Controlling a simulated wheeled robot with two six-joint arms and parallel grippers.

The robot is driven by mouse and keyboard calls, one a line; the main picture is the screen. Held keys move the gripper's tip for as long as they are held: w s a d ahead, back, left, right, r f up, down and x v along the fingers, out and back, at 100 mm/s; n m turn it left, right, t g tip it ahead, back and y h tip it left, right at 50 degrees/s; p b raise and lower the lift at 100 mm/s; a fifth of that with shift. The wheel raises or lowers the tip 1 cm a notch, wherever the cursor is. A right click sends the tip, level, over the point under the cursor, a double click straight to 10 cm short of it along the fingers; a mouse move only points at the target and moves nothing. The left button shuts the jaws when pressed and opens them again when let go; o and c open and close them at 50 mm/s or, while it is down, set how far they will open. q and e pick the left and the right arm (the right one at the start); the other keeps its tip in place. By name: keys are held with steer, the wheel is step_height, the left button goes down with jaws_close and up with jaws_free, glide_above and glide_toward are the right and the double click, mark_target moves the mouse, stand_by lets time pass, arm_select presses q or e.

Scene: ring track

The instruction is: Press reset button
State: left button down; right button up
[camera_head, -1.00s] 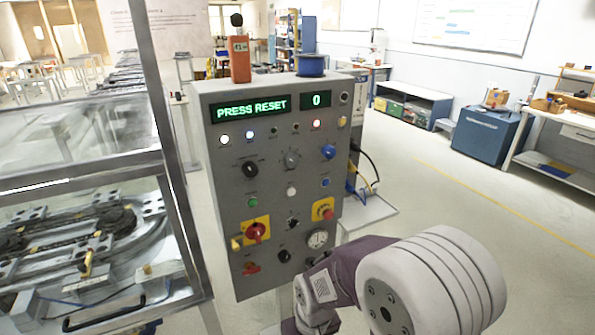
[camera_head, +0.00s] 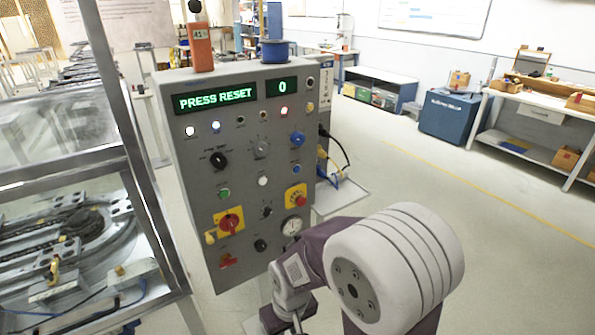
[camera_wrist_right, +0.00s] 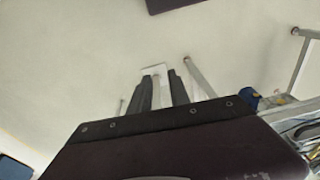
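A grey control panel (camera_head: 240,190) stands upright in the head view. The panel carries a green button (camera_head: 224,193), a white button (camera_head: 263,181), a blue button (camera_head: 296,169), a larger blue knob (camera_head: 297,138) and a red button on a yellow plate (camera_head: 298,198). Their labels are too small to read, so I cannot tell which is reset. My right gripper (camera_wrist_right: 162,92) has two dark fingers apart, with nothing held visible. My left gripper is out of view.
A metal-framed enclosure (camera_head: 70,176) with track parts stands close on the panel's left. An orange device (camera_head: 200,45) and a blue spool (camera_head: 274,50) sit on top of the panel. Cables hang at its right side. Open floor (camera_head: 480,230) lies to the right.

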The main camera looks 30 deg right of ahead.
jaws_close()
stand_by(0.3)
stand_by(1.1)
